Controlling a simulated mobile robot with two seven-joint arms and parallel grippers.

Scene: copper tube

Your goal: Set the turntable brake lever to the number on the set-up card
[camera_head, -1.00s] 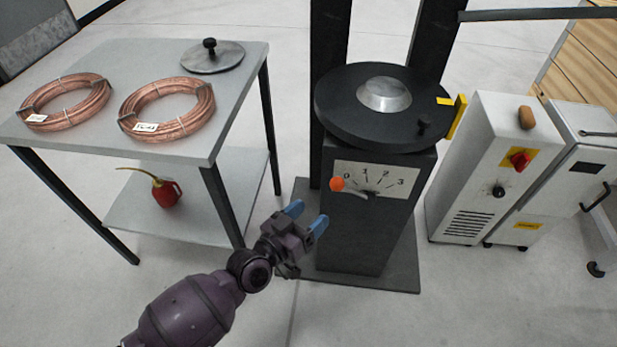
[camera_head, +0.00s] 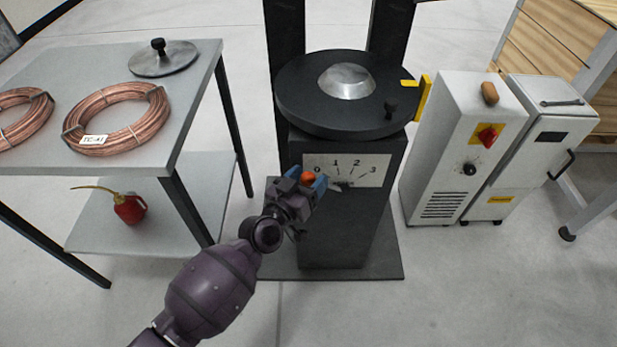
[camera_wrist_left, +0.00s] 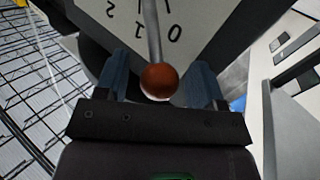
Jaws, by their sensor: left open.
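The turntable (camera_head: 300,105) is a black disc with a silver hub on a dark pedestal. The white brake scale (camera_head: 375,170) on the pedestal front is marked 0, 1, 2, 3. The brake lever has an orange knob (camera_head: 308,178), which sits at the left, near the 0. In the left wrist view the knob (camera_wrist_left: 159,81) is between the two blue fingers, with a gap on each side. My left gripper (camera_head: 306,184) is open around the knob. The set-up card cannot be made out. My right gripper is not in view.
A grey table (camera_head: 60,150) at the left carries copper coils (camera_head: 117,118) and a round lidded plate (camera_head: 163,60). A red oil can (camera_head: 130,208) stands on its lower shelf. White cabinets (camera_head: 460,150) stand at the right of the pedestal.

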